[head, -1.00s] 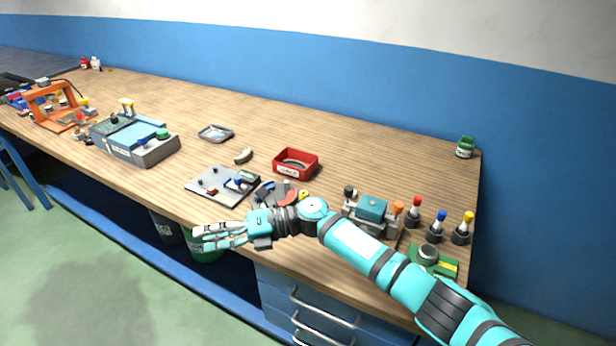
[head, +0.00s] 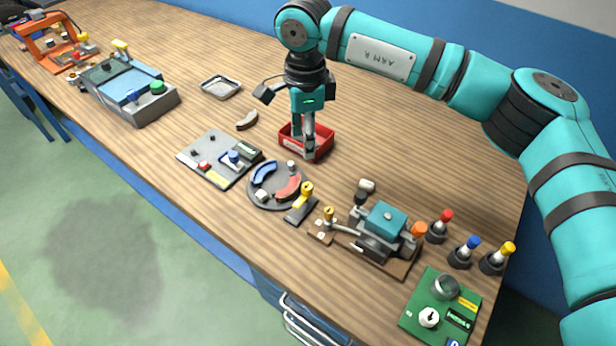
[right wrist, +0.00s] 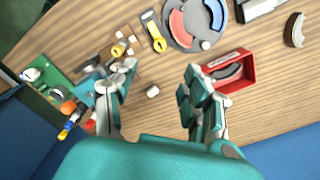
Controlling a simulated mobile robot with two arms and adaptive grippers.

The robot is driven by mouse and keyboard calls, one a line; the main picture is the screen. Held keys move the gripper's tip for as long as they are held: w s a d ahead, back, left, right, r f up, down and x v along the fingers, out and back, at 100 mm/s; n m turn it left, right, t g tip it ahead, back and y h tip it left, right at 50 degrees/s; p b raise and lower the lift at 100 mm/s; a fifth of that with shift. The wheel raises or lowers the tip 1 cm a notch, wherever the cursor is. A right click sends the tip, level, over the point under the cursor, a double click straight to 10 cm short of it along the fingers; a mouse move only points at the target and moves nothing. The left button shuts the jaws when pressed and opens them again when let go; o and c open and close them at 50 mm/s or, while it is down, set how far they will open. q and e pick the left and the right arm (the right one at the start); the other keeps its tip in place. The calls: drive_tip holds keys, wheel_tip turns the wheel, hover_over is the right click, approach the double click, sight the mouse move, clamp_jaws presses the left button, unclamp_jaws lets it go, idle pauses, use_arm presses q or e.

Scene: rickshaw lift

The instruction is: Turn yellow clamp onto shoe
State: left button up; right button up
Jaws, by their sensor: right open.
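The yellow clamp (head: 306,188) is a yellow-topped lever on a dark base at the edge of the round grey plate (head: 262,199). The plate carries a red curved shoe (head: 288,187) and a blue curved shoe (head: 264,172). The clamp (right wrist: 155,35) and red shoe (right wrist: 179,27) also show at the top of the right wrist view. My right gripper (head: 306,148) points down by the red bin, behind the plate and apart from the clamp. In the right wrist view its fingers (right wrist: 161,73) are spread and empty. My left gripper is out of view.
The red bin (head: 327,136) holds a curved piece. A loose curved piece (head: 247,120) and a metal tray (head: 220,87) lie to its left. A teal-topped fixture (head: 386,218), coloured-cap bottles (head: 437,228) and a green board (head: 428,318) stand at right.

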sight(307, 186)
wheel_tip(307, 186, down, 13)
drive_tip(key=p, duration=0.3)
drive_tip(key=shift+f, duration=0.9)
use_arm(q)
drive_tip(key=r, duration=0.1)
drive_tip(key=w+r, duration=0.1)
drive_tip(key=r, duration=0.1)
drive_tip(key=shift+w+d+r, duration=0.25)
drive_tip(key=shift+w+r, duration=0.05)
use_arm(e)
drive_tip(key=shift+w, duration=0.1)
clamp_jaws()
